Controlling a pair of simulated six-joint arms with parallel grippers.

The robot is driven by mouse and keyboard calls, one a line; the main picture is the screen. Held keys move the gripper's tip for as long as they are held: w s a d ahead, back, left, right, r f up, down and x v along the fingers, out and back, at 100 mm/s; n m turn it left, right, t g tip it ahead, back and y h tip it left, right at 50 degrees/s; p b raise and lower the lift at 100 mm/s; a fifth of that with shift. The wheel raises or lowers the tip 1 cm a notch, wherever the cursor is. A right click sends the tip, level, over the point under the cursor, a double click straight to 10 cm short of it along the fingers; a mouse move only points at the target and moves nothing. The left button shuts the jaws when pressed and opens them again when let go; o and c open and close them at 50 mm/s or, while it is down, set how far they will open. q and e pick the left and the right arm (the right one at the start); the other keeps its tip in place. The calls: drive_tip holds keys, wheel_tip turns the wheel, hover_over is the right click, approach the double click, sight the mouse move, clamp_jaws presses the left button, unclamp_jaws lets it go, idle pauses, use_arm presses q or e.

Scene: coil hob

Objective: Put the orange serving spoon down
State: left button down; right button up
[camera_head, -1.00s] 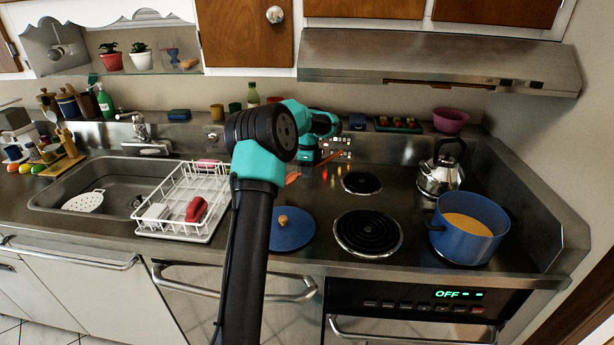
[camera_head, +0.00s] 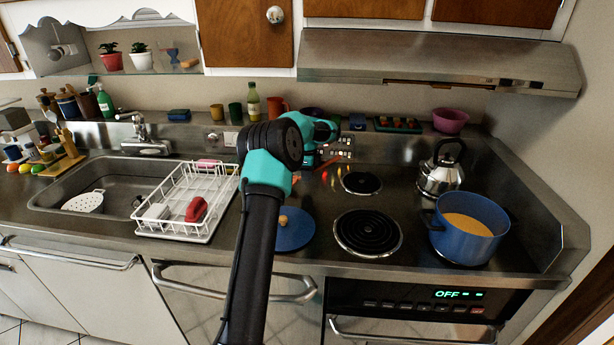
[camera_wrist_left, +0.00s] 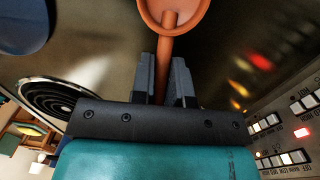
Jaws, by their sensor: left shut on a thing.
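The orange serving spoon (camera_wrist_left: 172,14) shows in the left wrist view, with its round bowl at the top edge and its handle running down between my fingers. My left gripper (camera_wrist_left: 163,62) is shut on the handle. In the head view my left gripper (camera_head: 334,152) is over the back of the hob, by the control panel. The spoon is hard to make out there, largely behind my arm. I cannot tell whether the spoon touches the surface below. My right gripper is in neither current view.
A blue pot (camera_head: 466,246) with orange contents and a steel kettle (camera_head: 439,177) stand on the right burners. A blue lid (camera_head: 290,232) lies left of the front coil (camera_head: 367,232). A white dish rack (camera_head: 186,222) stands farther left. Bare counter lies between rack and lid.

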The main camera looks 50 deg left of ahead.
use_arm(q)
drive_tip(key=shift+f, duration=0.25)
drive_tip(key=c, duration=1.1)
unclamp_jaws()
drive_tip(key=shift+r, duration=0.1)
drive_tip(key=shift+w+a+r, duration=0.1)
drive_tip(key=shift+w+r, duration=0.05)
drive_tip(key=shift+r, duration=3.65)
